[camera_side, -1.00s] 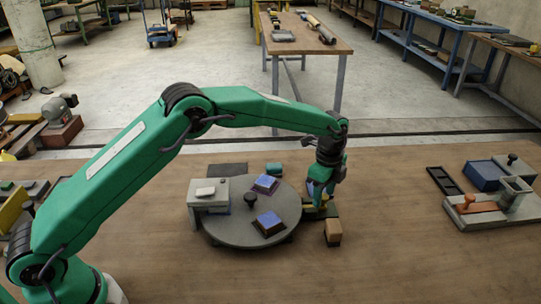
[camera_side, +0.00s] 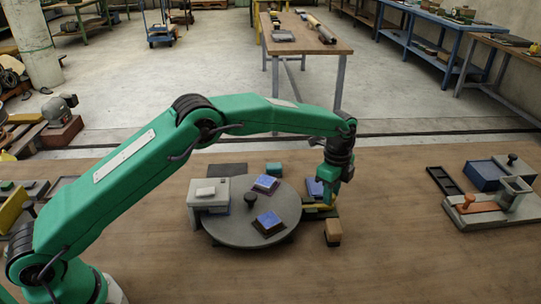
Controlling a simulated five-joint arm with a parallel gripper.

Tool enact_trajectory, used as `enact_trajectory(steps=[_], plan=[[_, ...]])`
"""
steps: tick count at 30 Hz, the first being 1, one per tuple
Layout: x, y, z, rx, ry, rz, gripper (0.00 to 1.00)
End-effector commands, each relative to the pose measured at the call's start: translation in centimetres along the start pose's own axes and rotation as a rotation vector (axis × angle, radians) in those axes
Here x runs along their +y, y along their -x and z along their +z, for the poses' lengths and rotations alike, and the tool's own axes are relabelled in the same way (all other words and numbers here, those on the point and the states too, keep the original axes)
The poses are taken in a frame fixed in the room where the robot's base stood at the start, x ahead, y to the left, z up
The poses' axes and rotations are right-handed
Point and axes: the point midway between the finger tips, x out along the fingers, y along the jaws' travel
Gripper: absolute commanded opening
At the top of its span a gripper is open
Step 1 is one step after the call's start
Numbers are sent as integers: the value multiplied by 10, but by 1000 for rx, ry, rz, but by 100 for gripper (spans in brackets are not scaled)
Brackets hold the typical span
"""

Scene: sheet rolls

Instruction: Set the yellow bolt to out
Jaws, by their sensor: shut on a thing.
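The yellow bolt (camera_side: 319,207) lies at the right edge of the round grey turntable (camera_side: 228,233), on a dark mount. My gripper (camera_side: 325,203) points down over it and is shut on it; the fingertips are small and partly hidden. The bolt's far end and its exact slide position are hard to make out.
Blue pads (camera_side: 268,222) sit on the turntable around a black knob (camera_side: 250,199). A grey box (camera_side: 208,194) stands at its left. A tan block (camera_side: 333,232) lies just in front of the bolt. A grey fixture with an orange part (camera_side: 477,205) is at the right. The table between is clear.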

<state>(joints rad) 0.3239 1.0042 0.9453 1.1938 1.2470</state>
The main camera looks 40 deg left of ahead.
Motion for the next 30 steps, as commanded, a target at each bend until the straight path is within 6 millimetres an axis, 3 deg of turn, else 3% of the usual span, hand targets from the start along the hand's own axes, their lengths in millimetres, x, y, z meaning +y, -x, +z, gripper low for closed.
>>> enact_trajectory(steps=[17, 18, 20, 30], plan=[[-10, 2, -10, 4, -1, -11, 0], [-10, 2, -10, 4, -1, -11, 34], [-10, 2, -10, 4, -1, -11, 46], [-9, 2, -9, 1, 0, -4, 49]])
